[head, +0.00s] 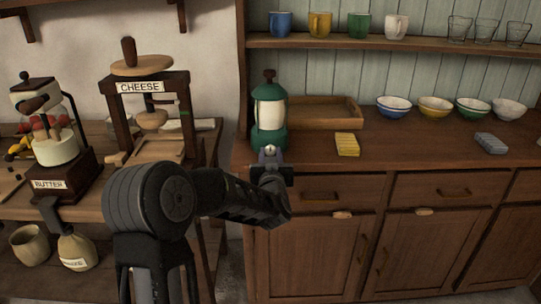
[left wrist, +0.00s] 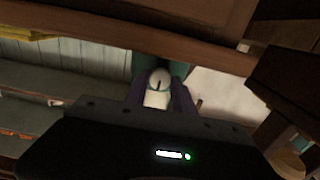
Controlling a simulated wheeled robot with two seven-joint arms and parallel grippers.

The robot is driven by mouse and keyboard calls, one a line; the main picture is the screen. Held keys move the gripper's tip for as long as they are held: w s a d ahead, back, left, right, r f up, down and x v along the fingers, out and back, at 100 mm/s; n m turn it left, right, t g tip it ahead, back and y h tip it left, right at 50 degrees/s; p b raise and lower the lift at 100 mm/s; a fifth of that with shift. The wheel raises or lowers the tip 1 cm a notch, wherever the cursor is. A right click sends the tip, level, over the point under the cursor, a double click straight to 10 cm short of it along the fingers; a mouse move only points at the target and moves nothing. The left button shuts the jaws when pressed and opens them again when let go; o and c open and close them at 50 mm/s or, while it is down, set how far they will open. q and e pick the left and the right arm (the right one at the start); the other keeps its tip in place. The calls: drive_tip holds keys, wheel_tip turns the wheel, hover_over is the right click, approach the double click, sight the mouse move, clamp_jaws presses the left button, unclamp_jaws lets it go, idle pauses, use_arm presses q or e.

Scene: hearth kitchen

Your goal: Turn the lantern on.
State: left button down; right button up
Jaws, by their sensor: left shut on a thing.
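The green lantern (head: 268,115) stands upright at the left end of the dresser counter, with pale glass and a brown top knob. My left gripper (head: 270,154) is at the front of its base. In the left wrist view my left gripper (left wrist: 158,97) has its fingers on both sides of a pale round dial (left wrist: 159,78) with a dark mark, and is shut on it. The green lantern body (left wrist: 147,64) shows behind the dial. I cannot tell whether the pale glass is lit. My right gripper is not in view.
A wooden tray (head: 346,123) stands behind and right of the lantern. A yellow sponge-like block (head: 347,145) lies before it. Several bowls (head: 434,106) and a grey block (head: 491,143) are farther right. A cheese press (head: 148,90) and butter churn (head: 55,140) stand on the left table.

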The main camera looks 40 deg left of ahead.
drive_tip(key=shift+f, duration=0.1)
use_arm(q)
drive_tip(key=n+b, duration=0.2)
drive_tip(key=b, duration=0.1)
drive_tip(key=shift+f, duration=0.2)
drive_tip(key=n+b, duration=0.7)
drive_tip(key=shift+b, duration=0.35)
drive_tip(key=n+b, duration=0.4)
drive_tip(key=shift+n, duration=0.4)
drive_tip(key=n+b, duration=0.2)
drive_tip(key=n, duration=0.1)
drive_tip(key=shift+b, duration=0.3)
drive_tip(key=shift+r+n+b, duration=0.15)
drive_tip(key=shift+n+b, duration=0.3)
drive_tip(key=shift+n, duration=0.25)
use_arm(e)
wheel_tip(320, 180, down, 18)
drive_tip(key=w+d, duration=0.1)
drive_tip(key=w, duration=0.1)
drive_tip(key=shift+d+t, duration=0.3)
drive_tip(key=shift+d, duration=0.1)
use_arm(q)
drive_tip(key=c, duration=1.1)
unclamp_jaws()
